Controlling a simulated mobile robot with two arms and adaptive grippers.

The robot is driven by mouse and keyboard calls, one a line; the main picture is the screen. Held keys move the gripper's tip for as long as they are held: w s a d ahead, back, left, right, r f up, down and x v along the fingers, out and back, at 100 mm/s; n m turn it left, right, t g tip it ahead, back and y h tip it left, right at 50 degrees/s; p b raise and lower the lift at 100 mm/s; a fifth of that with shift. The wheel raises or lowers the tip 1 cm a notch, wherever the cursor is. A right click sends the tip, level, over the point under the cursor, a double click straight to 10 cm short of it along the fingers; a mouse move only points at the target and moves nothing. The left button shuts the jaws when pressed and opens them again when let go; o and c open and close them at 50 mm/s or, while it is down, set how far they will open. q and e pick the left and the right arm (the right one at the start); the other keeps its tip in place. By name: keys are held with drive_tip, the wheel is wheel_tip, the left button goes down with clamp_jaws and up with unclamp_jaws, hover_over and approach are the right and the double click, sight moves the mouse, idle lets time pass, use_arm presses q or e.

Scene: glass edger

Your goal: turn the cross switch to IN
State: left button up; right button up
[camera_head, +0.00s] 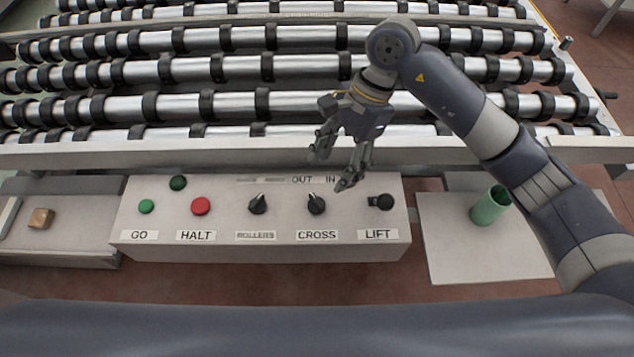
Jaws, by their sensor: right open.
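The cross switch (316,205) is a black pointed knob on the light control box (350,258), above the CROSS label. OUT is printed above it to the left and IN above it to the right. Its tip seems to point up and slightly left, toward OUT. My right gripper (334,168) reaches in from the right. It is open and empty, with its fingers pointing down above and behind the cross switch, apart from it. One fingertip is close to the IN lettering. My left gripper is out of view.
The box also has a green GO button (146,206), a red HALT button (201,206), a dark green button (178,182), a rollers knob (258,204) and a lift knob (381,202). A roller conveyor (180,105) lies behind. A green cup (490,206) stands right, a brown block (41,218) left.

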drive_tip(key=p, duration=0.2)
hover_over(318, 199)
drive_tip(key=d, duration=0.2)
drive_tip(key=f, duration=0.4)
drive_tip(key=shift+w+a+f, duration=0.25)
drive_tip(key=shift+w, duration=0.1)
drive_tip(key=shift+x, duration=1.15)
drive_tip(key=shift+a+f, duration=0.2)
drive_tip(key=shift+f, duration=0.5)
drive_tip(key=shift+c, duration=1.3)
drive_tip(key=c, duration=0.8)
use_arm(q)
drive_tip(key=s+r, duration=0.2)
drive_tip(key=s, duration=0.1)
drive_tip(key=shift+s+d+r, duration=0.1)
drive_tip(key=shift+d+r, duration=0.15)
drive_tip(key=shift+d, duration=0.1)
